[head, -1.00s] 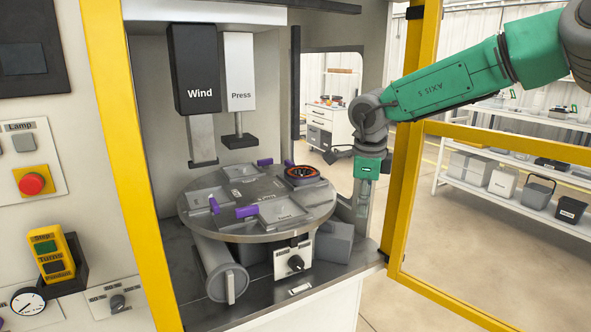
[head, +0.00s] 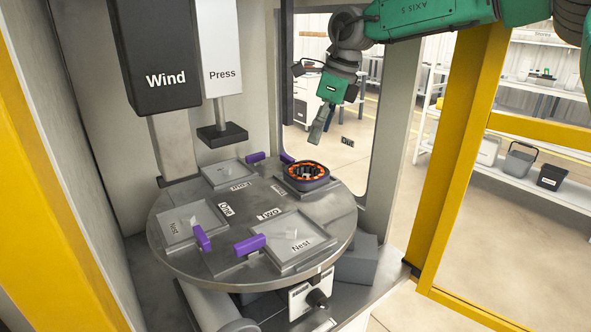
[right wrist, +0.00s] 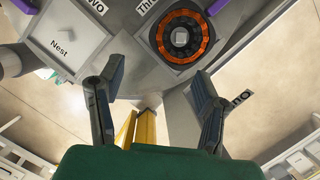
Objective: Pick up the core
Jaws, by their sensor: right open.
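The core (head: 307,175) is a dark ring with orange windings. It sits in a nest on the far right part of the round turntable (head: 185,245). In the right wrist view the core (right wrist: 184,38) shows from above, around a grey centre post. My right gripper (head: 321,128) points down, above and slightly right of the core in the head view. The right wrist view shows its two fingers (right wrist: 158,78) spread with nothing between them. The core lies beyond the fingertips, not between them. My left gripper is not in view.
Purple clamps (head: 250,244) stand beside the nest plates on the turntable. The Wind (head: 165,77) and Press (head: 219,72) heads hang over its back left. A yellow frame post (head: 455,150) stands at the right. Space above the core is open.

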